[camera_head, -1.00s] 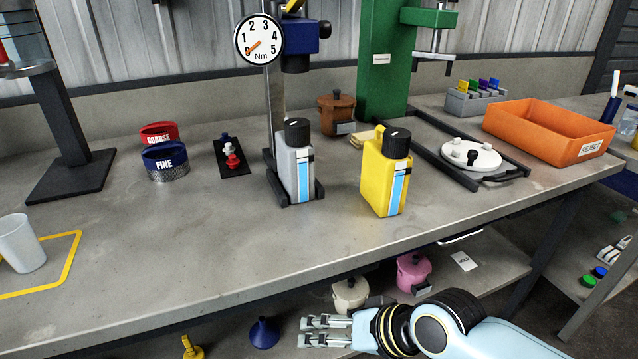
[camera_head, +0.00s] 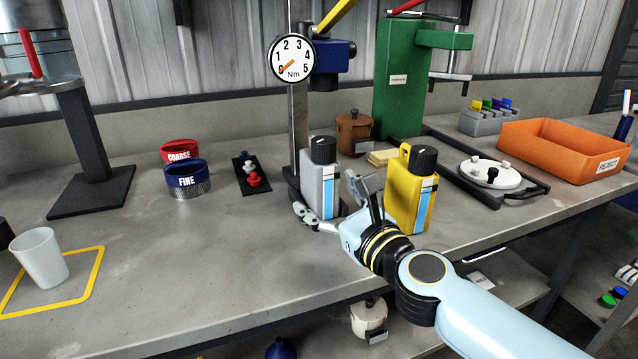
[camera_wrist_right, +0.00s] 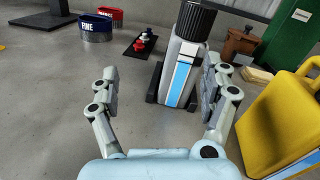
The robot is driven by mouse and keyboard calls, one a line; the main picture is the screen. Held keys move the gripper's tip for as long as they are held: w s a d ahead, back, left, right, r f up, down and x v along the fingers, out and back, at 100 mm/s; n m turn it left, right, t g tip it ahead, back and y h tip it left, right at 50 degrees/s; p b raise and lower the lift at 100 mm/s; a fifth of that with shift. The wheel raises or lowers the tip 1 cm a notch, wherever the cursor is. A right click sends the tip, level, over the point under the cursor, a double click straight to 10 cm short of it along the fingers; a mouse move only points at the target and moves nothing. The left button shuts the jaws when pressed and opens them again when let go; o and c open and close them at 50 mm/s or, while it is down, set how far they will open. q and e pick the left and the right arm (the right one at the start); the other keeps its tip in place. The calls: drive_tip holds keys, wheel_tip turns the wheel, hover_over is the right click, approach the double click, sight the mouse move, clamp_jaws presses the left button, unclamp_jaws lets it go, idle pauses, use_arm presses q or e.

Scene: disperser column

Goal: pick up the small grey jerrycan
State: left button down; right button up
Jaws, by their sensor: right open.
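The small grey jerrycan (camera_head: 319,184) stands upright on the bench at the base of the torque-gauge stand, with a black cap and a blue-and-white label. In the right wrist view the grey jerrycan (camera_wrist_right: 178,75) stands ahead, between and beyond the fingertips, closer to the right finger. My right gripper (camera_head: 333,203) is in front of it, open and empty; in the wrist view its two fingers (camera_wrist_right: 160,92) are spread wide. In the head view the gripper hides the jerrycan's lower edge. My left gripper is not in view.
A yellow jerrycan (camera_head: 408,195) stands close to the right of my right gripper. The gauge post (camera_head: 299,110) rises behind the grey jerrycan. Left are a small black rack (camera_head: 243,185) and the FINE ring (camera_head: 187,180). The bench front left is mostly clear.

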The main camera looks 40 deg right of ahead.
sight(330, 183)
drive_tip(key=d+m, duration=0.1)
drive_tip(key=d+m+h, duration=0.1)
drive_tip(key=w+d+f+m+h, duration=0.1)
drive_tip(key=m, duration=0.1)
drive_tip(key=shift+d+g, duration=0.1)
drive_tip(key=shift+g, duration=0.2)
drive_tip(key=x, duration=0.4)
drive_tip(key=shift+d+f, duration=0.1)
drive_tip(key=shift+f, duration=0.05)
drive_tip(key=x, duration=0.6)
drive_tip(key=c, duration=1.6)
clamp_jaws()
